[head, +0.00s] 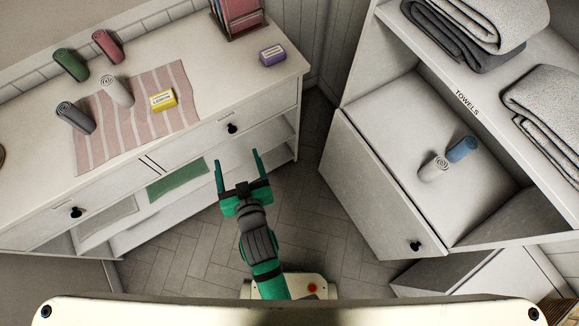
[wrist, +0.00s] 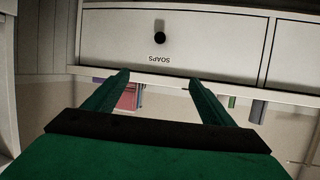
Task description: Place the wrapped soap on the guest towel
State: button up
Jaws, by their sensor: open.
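A yellow wrapped soap (head: 163,101) with a lemon label lies on a pink striped towel (head: 140,122) spread flat on the dresser top. A purple wrapped soap (head: 272,55) sits near the top's right end, off the towel. I cannot tell which cloth is the guest towel; a green folded cloth (head: 177,180) also lies on the shelf under the drawers. My gripper (head: 238,162) is open and empty in front of the dresser, below the right drawer. In the wrist view, its fingers (wrist: 158,82) point towards the drawer labelled SOAPS (wrist: 195,45), which is shut.
An open towel cabinet (head: 385,170) stands at the right. The floor (head: 205,245) between is clear.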

jog(key=s+d+r+m+t+h, duration=0.1)
jog(key=s+d+h, duration=0.1)
jog(key=s+d, duration=0.5)
jog(key=s+d+r+m+t+h, duration=0.1)
jog(key=s+d+m+h, duration=0.1)
jog(key=s+d, duration=0.5)
jog(key=s, duration=0.5)
jog(key=shift+s+d+r+m+h, duration=0.25)
jog(key=shift+d+r+m+h, duration=0.05)
jog(key=shift+r, duration=0.1)
